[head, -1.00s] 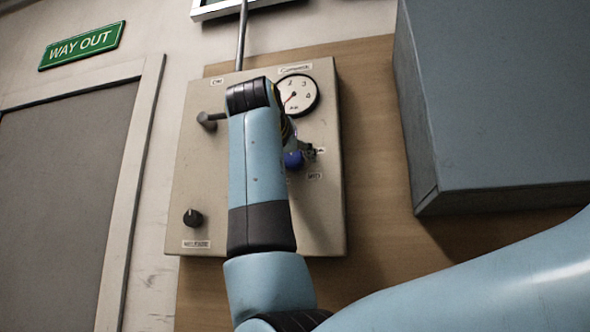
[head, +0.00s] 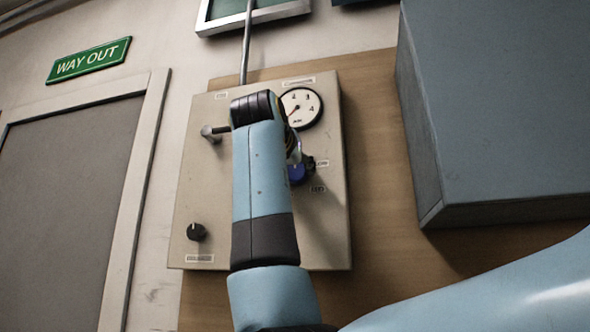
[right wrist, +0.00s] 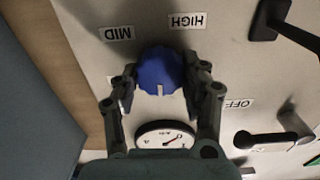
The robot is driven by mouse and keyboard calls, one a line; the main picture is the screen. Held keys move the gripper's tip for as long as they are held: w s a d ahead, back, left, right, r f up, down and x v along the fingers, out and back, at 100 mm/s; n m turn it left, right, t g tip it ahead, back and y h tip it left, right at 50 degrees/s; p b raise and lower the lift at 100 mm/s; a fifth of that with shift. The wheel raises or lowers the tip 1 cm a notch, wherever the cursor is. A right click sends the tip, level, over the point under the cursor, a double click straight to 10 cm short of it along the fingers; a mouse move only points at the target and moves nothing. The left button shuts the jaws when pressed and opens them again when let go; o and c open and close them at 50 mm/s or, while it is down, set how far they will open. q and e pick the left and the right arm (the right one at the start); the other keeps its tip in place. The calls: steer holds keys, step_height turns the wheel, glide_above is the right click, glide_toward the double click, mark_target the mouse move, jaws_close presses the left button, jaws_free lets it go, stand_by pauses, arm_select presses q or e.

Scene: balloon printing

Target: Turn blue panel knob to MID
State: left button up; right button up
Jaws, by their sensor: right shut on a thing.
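The blue knob (head: 297,174) sits on the right side of the beige panel (head: 210,170), partly hidden by my right arm in the head view. In the right wrist view the blue knob (right wrist: 160,68) is between the two fingers of my right gripper (right wrist: 160,80), which is shut on it. The knob's white mark points down in that picture, toward the gauge. The MID label (right wrist: 117,33) is up and left of the knob, the HIGH label (right wrist: 187,20) above right, the OFF label (right wrist: 239,104) lower right. My left gripper is not in view.
A round gauge (head: 301,107) is above the knob. A lever (head: 213,132) and a black knob (head: 196,232) are on the panel's left side. A large grey-blue box (head: 500,110) juts out to the right of the panel. A door (head: 65,210) is at the left.

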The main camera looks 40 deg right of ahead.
steer(key=m+b, duration=0.1)
steer(key=m, duration=0.4)
steer(key=shift+d+f+m+b, duration=0.1)
steer(key=shift+f+m+b, duration=0.1)
steer(key=shift+m+b, duration=0.2)
steer(key=m+b, duration=0.1)
steer(key=m, duration=0.2)
steer(key=shift+s+m, duration=0.1)
steer(key=shift+m, duration=0.2)
steer(key=m+b, duration=0.1)
steer(key=m, duration=0.2)
steer(key=shift+f+m, duration=0.1)
steer(key=shift+m, duration=0.2)
steer(key=m+b, duration=0.1)
steer(key=m, duration=0.2)
steer(key=shift+f+m, duration=0.1)
steer(key=shift+m, duration=0.2)
steer(key=m, duration=0.3)
steer(key=shift+f+m+b, duration=0.1)
steer(key=shift+m+b, duration=0.2)
steer(key=shift+b, duration=0.05)
steer(key=m+b, duration=0.1)
steer(key=m, duration=0.5)
steer(key=shift+f, duration=0.1)
steer(key=o, duration=1.1)
